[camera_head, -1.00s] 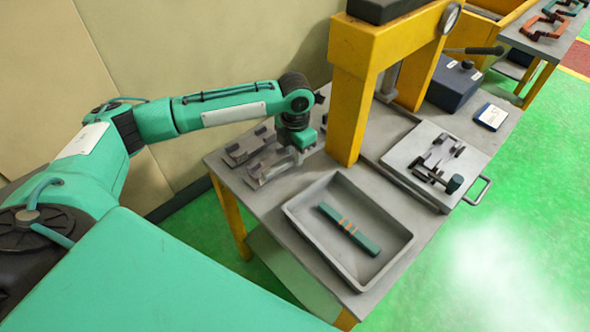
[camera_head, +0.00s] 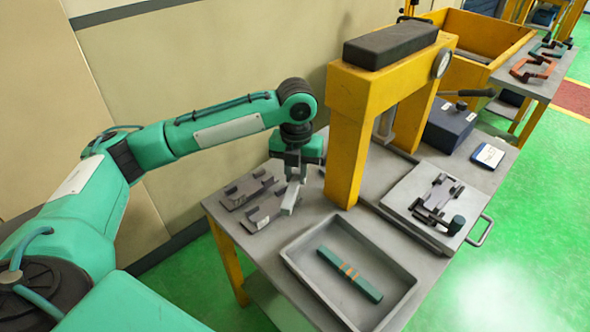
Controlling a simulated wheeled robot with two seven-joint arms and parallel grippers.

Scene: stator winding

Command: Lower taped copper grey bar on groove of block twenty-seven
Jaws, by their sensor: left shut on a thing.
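My left gripper (camera_head: 294,170) points down beside the yellow press, shut on a light grey bar (camera_head: 290,198). The bar's near end shows; much of the rest is hidden by the gripper. The bar appears to be above the table, just right of two dark grey notched blocks, a rear one (camera_head: 248,188) and a front one (camera_head: 264,211). No tape on the held bar and no number on the blocks can be made out. My right gripper is not in view.
The yellow press frame (camera_head: 345,150) stands close to the right of my left gripper. A grey plate (camera_head: 415,190) with a dark fixture (camera_head: 438,200) and handle lies farther right. A dark blue box (camera_head: 450,125) and yellow bin (camera_head: 485,40) stand behind.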

